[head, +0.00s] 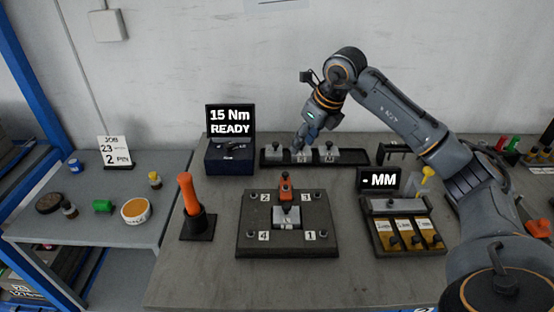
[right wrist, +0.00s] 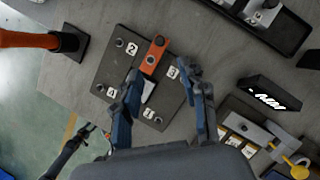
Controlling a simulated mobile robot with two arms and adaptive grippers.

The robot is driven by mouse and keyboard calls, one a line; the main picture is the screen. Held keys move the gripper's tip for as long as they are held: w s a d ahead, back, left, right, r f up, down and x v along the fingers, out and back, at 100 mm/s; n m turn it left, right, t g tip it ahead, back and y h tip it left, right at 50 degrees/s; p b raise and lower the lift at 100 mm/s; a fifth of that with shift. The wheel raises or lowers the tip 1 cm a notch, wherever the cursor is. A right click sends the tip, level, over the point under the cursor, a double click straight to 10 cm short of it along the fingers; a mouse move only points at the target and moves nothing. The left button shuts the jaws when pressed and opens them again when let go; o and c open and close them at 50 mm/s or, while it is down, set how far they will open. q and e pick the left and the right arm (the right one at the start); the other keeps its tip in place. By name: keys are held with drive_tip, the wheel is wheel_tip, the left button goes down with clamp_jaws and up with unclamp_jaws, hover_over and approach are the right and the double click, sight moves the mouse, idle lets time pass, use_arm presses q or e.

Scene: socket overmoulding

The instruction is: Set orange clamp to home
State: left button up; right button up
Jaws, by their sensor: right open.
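The orange clamp (head: 286,188) stands on the dark fixture plate (head: 250,243), at the back of the light grey block (head: 288,218) in its middle. In the right wrist view the clamp (right wrist: 155,52) lies beyond and between my open fingertips, with bare space around it. My right gripper (head: 304,142) is empty and raised, in front of the back tray in the head view. Its fingers also show in the right wrist view (right wrist: 160,72), spread apart and not touching the clamp. Part of the grey block is hidden behind the left finger there. My left gripper is not clearly in view.
An orange-handled tool (head: 190,205) stands upright left of the plate. A black tray (head: 350,157) with grey blocks lies behind. A display reading 15 Nm READY (head: 230,121) stands back left. A compartment box (head: 402,250) and small MM display (head: 383,180) are at right.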

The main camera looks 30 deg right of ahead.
sight(286, 173)
drive_tip(key=p+x, duration=0.2)
drive_tip(key=x, duration=1.1)
drive_tip(key=shift+a+f, duration=0.1)
drive_tip(key=shift+f, duration=0.1)
clamp_jaws()
